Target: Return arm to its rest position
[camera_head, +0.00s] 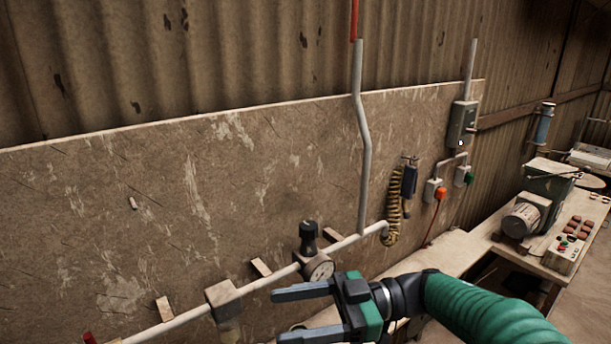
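My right arm (485,308), with a green ribbed sleeve, comes in from the lower right. Its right gripper (285,316) points left, in front of the wall board. The two dark fingers are spread apart, and I see nothing held between them. The gripper overlaps the view just below a round pressure gauge (320,270); I cannot tell how far it is from the wall. My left gripper is not in view.
A pale pipe (268,282) with a regulator (309,238) runs along the scratched wall board (120,230). A coiled yellow hose (392,217) hangs to the right. Further right, a bench carries a green machine (545,185) and a control box (564,254) with buttons.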

